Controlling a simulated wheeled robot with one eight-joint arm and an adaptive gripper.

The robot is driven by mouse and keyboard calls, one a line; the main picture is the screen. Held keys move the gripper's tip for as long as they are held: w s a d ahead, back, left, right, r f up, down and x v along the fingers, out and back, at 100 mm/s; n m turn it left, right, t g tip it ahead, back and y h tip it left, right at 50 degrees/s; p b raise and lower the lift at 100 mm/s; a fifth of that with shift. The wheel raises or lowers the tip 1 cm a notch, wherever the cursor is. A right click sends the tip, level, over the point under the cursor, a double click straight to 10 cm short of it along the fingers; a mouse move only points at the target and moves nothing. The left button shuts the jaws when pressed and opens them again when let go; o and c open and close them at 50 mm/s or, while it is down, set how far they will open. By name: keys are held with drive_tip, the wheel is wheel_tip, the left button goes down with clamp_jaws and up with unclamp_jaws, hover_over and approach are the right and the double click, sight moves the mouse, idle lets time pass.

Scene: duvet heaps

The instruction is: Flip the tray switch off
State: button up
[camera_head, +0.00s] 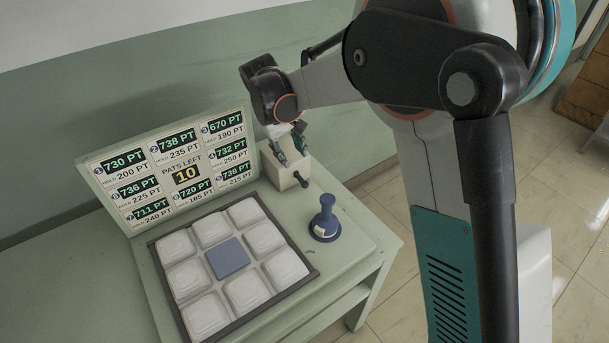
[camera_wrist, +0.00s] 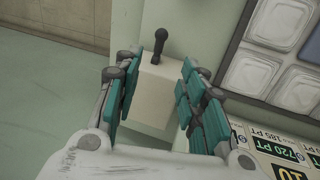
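The tray switch is a pale box (camera_head: 284,173) with a short dark lever (camera_head: 302,180), at the right of the display panel. The lever leans towards the near side, away from the panel. In the wrist view the switch box (camera_wrist: 157,92) lies between my fingers, and its lever (camera_wrist: 160,46) stands out past the fingertips. My gripper (camera_head: 291,143) is open and empty, just above and behind the box. Its fingers also show in the wrist view (camera_wrist: 158,78), spread apart. I cannot tell whether a finger touches the box.
A framed tray (camera_head: 313,272) holds several white pads and a blue pad (camera_head: 228,258). A display panel (camera_head: 180,170) behind it reads "PATS LEFT 10". A blue stamp-like handle (camera_head: 325,222) stands on the table (camera_head: 369,243) at the right. Floor is open beyond the table's right edge.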

sight(302, 180)
drive_tip(key=b+x, duration=0.4)
drive_tip(key=x, duration=0.8)
drive_tip(key=shift+f, duration=0.4)
clamp_jaws()
